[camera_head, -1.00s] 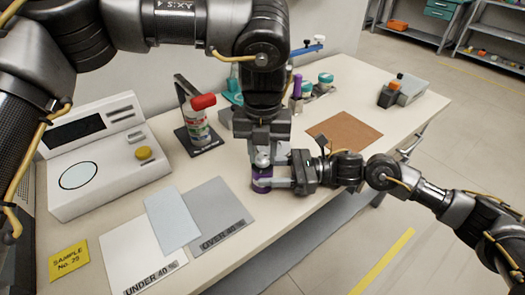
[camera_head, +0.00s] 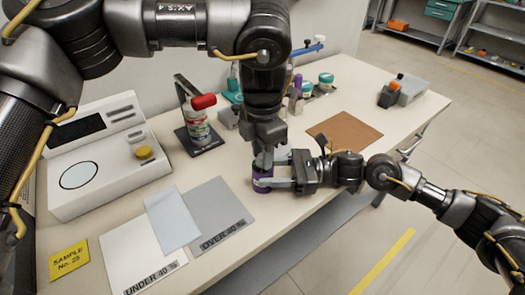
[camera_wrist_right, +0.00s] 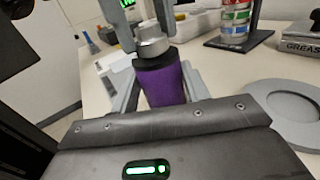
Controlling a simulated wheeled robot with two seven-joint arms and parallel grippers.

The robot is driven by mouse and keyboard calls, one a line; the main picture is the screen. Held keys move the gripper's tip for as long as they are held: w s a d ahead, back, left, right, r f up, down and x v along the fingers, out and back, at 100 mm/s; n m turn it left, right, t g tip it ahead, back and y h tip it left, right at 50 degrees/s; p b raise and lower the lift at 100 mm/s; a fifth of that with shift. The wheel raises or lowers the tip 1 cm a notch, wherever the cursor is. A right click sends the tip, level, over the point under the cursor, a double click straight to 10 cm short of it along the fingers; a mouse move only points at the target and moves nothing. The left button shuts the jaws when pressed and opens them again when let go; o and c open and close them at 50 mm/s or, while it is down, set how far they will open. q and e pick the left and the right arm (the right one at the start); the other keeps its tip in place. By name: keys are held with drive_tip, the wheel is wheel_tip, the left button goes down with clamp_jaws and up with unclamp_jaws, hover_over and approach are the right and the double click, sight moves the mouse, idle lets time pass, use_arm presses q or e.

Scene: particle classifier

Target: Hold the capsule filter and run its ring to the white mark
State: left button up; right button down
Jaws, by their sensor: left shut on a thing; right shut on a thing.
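The capsule filter (camera_head: 261,184), a purple cylinder with a dark collar, stands upright at the front edge of the table. In the right wrist view its purple body (camera_wrist_right: 163,83) sits between the fingers of my right gripper (camera_head: 272,183), which is shut on it from the side. A silver ring piece (camera_wrist_right: 152,42) tops the filter. My left gripper (camera_head: 265,158) points down from above, its fingers shut around that silver ring. In the head view the fingers mostly hide the ring. I cannot make out the white mark in either view.
Cards marked UNDER 40 % (camera_head: 140,255) and OVER 40 % (camera_head: 228,215) lie left of the filter, under a pale blue sheet (camera_head: 172,219). A white instrument (camera_head: 101,158) stands at the left. A brown mat (camera_head: 345,131) lies right.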

use_arm(q)
drive_tip(key=m, duration=0.4)
drive_tip(key=shift+d+r, duration=0.1)
drive_tip(key=shift+d, duration=0.1)
drive_tip(key=shift+s+m, duration=0.1)
drive_tip(key=shift+m, duration=1)
drive_tip(key=shift+s+d+m, duration=0.1)
drive_tip(key=shift+m, duration=0.2)
idle(0.4)
drive_tip(key=o, duration=1)
drive_tip(key=shift+c, duration=0.2)
drive_tip(key=shift+a, duration=0.2)
wheel_tip(320, 180, up, 12)
drive_tip(key=shift+f, duration=0.1)
